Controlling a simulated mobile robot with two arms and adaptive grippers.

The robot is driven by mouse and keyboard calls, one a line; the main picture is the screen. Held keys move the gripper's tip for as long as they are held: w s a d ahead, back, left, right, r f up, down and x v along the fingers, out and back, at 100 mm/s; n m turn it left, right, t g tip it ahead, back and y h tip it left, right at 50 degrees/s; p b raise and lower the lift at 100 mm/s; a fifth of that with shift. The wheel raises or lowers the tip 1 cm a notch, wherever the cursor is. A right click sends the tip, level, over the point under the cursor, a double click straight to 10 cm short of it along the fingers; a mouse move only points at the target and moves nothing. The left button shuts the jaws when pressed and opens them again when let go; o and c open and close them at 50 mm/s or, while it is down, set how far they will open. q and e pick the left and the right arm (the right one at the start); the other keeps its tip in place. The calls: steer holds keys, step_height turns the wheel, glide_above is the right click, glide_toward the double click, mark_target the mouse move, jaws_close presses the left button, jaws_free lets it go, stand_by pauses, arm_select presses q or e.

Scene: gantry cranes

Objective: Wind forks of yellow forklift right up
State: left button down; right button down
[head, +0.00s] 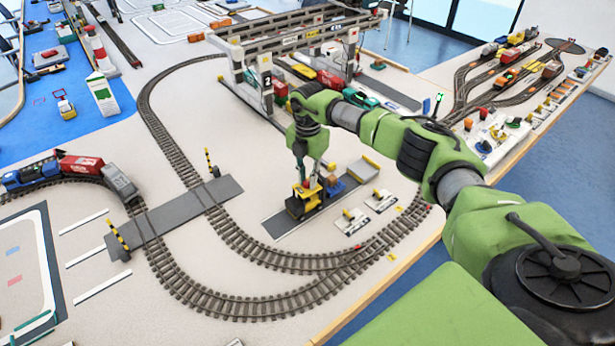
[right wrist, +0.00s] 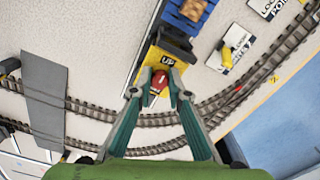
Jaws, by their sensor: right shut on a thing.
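The yellow forklift (head: 304,204) stands on a dark grey strip near the table's front right part. In the right wrist view its yellow top (right wrist: 160,58) carries a black label reading "UP". A red knob (right wrist: 158,80) with a pale mark sits beside that label. My right gripper (head: 309,178) reaches down onto the forklift from above. In the right wrist view its two green fingers (right wrist: 159,96) are closed around the red knob. The forks are hard to make out. A blue pallet (head: 334,187) with a brown load is just beyond the forklift. My left gripper is not in view.
Curved railway track (head: 250,250) runs close around the forklift. Small white plates with yellow levers (head: 352,215) lie to its right. A gantry crane (head: 265,75) stands behind. A grey level crossing (head: 180,212) lies left. The table edge is near on the right.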

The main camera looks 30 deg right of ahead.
mark_target(308, 181)
steer(key=c, duration=1.9)
jaws_free()
step_height(308, 181, up, 12)
steer(key=shift+f, duration=0.1)
